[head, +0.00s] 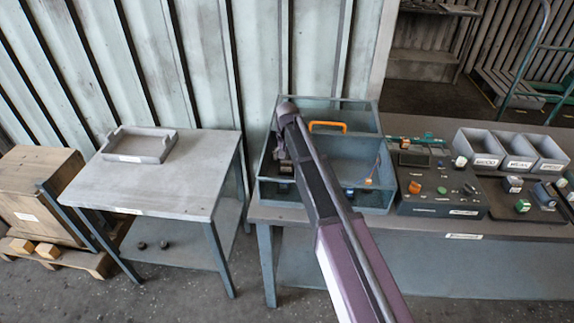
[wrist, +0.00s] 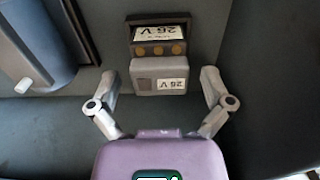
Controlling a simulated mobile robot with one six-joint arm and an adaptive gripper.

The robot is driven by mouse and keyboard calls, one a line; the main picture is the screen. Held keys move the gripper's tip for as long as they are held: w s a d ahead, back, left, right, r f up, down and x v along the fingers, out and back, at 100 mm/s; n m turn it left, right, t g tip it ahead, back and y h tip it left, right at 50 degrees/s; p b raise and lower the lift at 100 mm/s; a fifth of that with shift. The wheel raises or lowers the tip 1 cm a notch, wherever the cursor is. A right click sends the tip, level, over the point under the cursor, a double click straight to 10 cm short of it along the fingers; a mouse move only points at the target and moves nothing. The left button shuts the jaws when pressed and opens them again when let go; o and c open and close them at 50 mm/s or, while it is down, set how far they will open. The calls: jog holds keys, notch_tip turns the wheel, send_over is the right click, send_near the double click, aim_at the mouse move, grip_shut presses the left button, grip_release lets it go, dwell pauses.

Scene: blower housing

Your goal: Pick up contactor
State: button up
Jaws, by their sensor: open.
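In the wrist view a small boxy device, which I take to be the contactor (wrist: 158,76), sits in a dark grey-blue bin compartment against its wall. I cannot tell whether these are one piece or two. My gripper (wrist: 160,84) is open, with one finger on each side of the grey block and visible gaps between. In the head view my arm reaches into the left of the blue bin (head: 378,196) and largely hides the device.
A blue-grey cylinder (wrist: 38,45) stands left in the wrist view. Bin walls and dividers are close around my gripper. A control panel (head: 440,185) and grey trays stand right. The left table (head: 165,185) holds an empty tray (head: 139,144).

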jog(key=c, duration=1.1)
jog(key=shift+o, duration=0.2)
jog(key=shift+r, duration=0.15)
notch_tip(320, 180, up, 10)
jog(key=p, duration=1)
notch_tip(320, 180, up, 7)
jog(key=p, duration=0.7)
notch_tip(320, 180, down, 8)
jog(key=b, duration=0.8)
dwell(0.5)
